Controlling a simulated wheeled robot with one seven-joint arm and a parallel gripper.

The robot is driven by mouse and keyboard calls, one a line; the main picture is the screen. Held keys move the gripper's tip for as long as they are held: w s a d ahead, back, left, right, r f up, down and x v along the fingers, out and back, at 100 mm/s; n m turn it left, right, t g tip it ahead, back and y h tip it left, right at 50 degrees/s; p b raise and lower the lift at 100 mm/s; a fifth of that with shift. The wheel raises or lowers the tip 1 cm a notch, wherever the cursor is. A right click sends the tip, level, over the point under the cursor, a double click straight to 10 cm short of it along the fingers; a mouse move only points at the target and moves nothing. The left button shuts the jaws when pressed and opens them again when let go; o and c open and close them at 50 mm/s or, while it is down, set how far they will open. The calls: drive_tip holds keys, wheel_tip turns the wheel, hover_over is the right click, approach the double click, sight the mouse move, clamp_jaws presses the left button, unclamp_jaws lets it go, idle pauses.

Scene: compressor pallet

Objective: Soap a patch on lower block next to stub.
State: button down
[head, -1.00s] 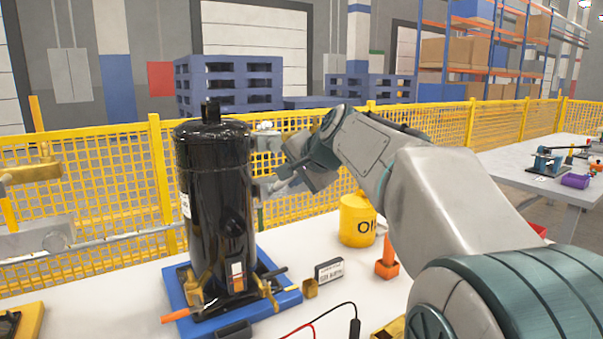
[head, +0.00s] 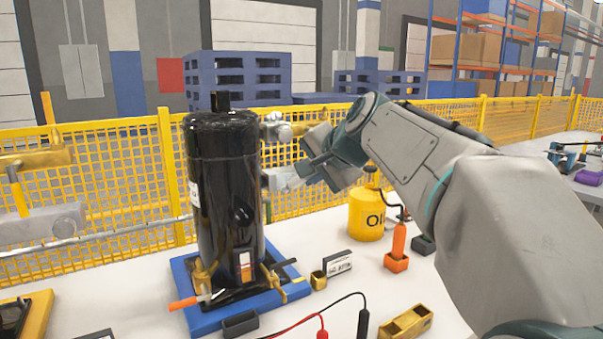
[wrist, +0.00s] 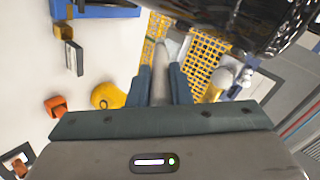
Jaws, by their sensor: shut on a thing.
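The black compressor (head: 222,185) stands upright on a blue pallet (head: 205,322). Pale metal fittings stick out from its right side: an upper one (head: 277,128) and what looks like a lower block (head: 280,178), overlapped by my gripper. My gripper (head: 305,172) is right of the compressor at the lower block's height. In the wrist view, my gripper (wrist: 160,72) is shut on a pale, tapered rod-like tool (wrist: 161,60). Its tip points toward the fence. Whether it touches the block cannot be told. The stub and any soap are not clearly distinguishable.
A yellow oil can (head: 367,215), an orange holder (head: 396,262), a small box (head: 337,263) and a brass block (head: 406,322) stand on the white table. Black and red leads (head: 325,303) lie in front. A yellow mesh fence (head: 120,175) runs behind.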

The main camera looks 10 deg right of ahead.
drive_tip(key=shift+s+d, duration=0.15)
drive_tip(key=shift+s, duration=0.3)
drive_tip(key=s, duration=0.1)
drive_tip(key=s+d+b, duration=0.1)
drive_tip(key=s, duration=0.1)
idle(0.3)
idle(0.6)
